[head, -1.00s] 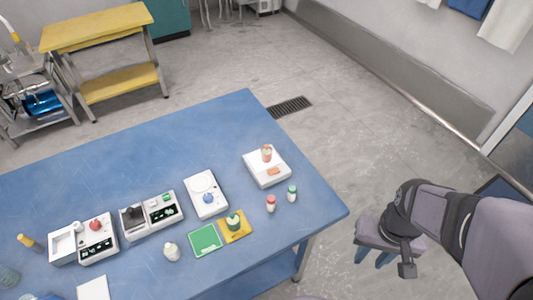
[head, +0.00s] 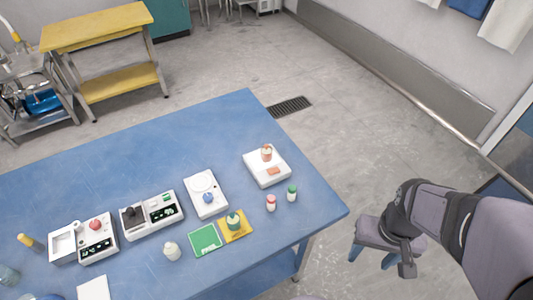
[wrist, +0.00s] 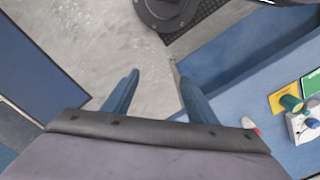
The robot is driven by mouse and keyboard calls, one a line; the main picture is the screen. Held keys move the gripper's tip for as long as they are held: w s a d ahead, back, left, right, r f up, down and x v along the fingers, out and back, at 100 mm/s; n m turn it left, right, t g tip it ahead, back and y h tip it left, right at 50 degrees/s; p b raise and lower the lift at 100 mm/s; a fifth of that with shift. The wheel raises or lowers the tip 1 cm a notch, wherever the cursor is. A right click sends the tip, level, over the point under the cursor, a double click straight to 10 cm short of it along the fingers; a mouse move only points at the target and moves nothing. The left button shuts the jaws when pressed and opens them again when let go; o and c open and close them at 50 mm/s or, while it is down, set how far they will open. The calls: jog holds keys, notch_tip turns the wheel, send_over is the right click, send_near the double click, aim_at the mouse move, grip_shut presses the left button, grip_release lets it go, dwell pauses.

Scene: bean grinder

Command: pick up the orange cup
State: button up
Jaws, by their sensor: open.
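A small orange cup (head: 267,154) stands upright on a white box-shaped device (head: 262,179) near the right corner of the blue table. An orange patch (head: 273,171) shows on the device's front. My gripper (head: 372,257) is open and empty, past the table's right edge, to the right of and nearer than the cup. In the wrist view my gripper (wrist: 155,85) shows two blue fingers spread apart over grey floor, with nothing between them. I cannot make out the cup in the wrist view.
A red-capped bottle (head: 271,204) and a green-capped bottle (head: 292,194) stand near the cup's device. A yellow tile (head: 245,222) with a green container, a green tile (head: 204,239) and several white devices lie left. The table's (head: 200,130) back part is clear.

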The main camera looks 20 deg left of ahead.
jog(key=t+p, duration=0.2)
jog(key=t, duration=0.3)
send_near(266, 146)
jog(key=x, duration=0.5)
jog(key=shift+g, duration=0.3)
jog(key=shift+p+x, duration=1.65)
jog(key=shift+x, duration=1.75)
jog(key=shift+c, duration=0.6)
jog(key=c, duration=1.1)
